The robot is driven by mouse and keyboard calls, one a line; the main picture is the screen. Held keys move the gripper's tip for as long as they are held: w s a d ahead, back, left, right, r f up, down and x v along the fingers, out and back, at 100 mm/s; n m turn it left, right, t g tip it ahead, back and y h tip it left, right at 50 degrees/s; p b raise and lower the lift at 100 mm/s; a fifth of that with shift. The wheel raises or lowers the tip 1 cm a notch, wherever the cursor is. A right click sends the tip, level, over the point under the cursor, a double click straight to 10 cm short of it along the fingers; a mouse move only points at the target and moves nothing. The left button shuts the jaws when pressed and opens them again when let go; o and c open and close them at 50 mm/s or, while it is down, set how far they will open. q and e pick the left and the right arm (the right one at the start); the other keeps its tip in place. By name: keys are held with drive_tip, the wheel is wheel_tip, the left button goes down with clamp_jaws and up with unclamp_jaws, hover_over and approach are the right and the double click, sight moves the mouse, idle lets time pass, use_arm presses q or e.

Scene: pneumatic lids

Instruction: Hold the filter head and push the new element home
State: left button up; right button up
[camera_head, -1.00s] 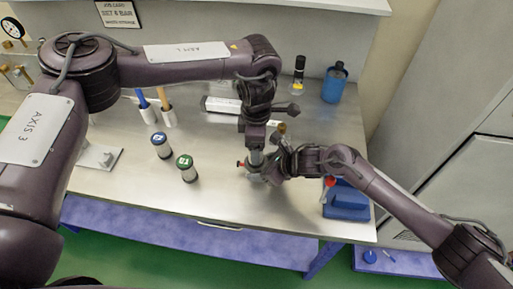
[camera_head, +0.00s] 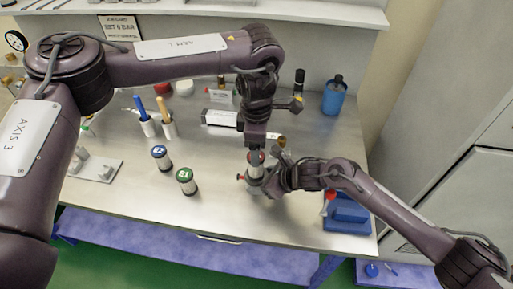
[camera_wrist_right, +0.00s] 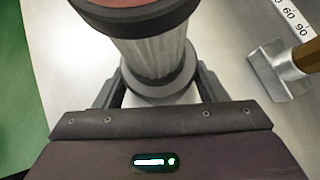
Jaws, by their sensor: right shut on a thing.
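The filter head (camera_head: 254,188) is a small grey body with a red knob at its left side, standing on the bench. My right gripper (camera_head: 268,184) is shut on it from the right. My left gripper (camera_head: 256,145) is directly above the red top, pointing down. Its fingertips are not clear, and I cannot tell whether it touches the element.
Blue-capped (camera_head: 161,157) and green-capped (camera_head: 186,181) cylinders stand to the left. A blue block (camera_head: 347,215) is at right. The front-middle bench is clear.

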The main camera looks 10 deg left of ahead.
use_arm(q)
wheel_tip(320, 180, up, 10)
drive_tip(key=shift+r, duration=0.25)
use_arm(e)
drive_tip(key=o, duration=1.1)
